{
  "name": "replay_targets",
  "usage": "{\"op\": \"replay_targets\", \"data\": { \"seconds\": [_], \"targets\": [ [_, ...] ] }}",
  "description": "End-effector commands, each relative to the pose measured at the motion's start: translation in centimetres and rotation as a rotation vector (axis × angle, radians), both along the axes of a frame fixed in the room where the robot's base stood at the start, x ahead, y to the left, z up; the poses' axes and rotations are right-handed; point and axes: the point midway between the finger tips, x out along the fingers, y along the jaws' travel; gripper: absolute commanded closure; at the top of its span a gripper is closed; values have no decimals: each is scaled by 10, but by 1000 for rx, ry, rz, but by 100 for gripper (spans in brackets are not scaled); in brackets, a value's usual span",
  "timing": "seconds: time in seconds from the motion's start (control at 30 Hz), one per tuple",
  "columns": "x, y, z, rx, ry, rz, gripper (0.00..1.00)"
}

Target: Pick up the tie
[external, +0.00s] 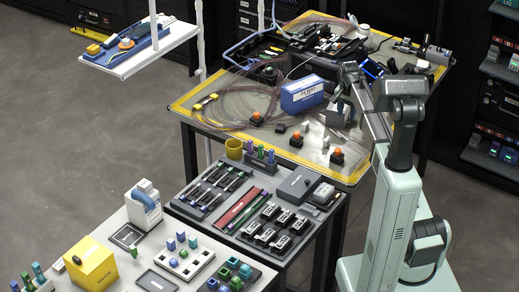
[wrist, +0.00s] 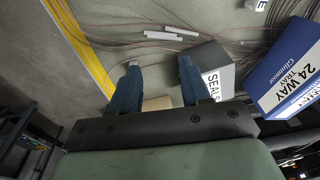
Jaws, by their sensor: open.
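No thing in view can be told for certain as the tie. Two thin white strips (wrist: 166,35) lie on the grey-green mat above my fingertips in the wrist view, beside thin brown cables; they may be ties. My gripper (wrist: 158,68) is open, its two dark blue fingers apart with nothing held between them. A flat tan block (wrist: 157,103) shows between and beyond the fingers, partly hidden by my gripper's body. In the external view my arm reaches over the mat, and its fingers are too small to make out well.
A grey box marked SEALS (wrist: 211,66) is close to the right finger. A blue tray box (wrist: 287,72) stands right of it, also in the external view (external: 302,95). Coiled brown cables (external: 240,103) cover the mat's left part. Several orange-topped pieces (external: 297,140) stand near the front.

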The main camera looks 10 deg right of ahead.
Motion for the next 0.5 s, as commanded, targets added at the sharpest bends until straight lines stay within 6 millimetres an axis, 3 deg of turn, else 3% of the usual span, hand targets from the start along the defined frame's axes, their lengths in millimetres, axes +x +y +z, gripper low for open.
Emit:
{"op": "replay_targets", "data": {
  "seconds": [0.03, 0.2, 0.37, 0.5],
  "targets": [
    [0, 23, 10, 17, 24, 2, 53],
    [-10, 67, 29, 48, 92, -6, 53],
    [-15, 80, 31, 55, 117, -9, 53],
    [-16, 80, 13, 56, 120, -9, 53]
  ]
}}
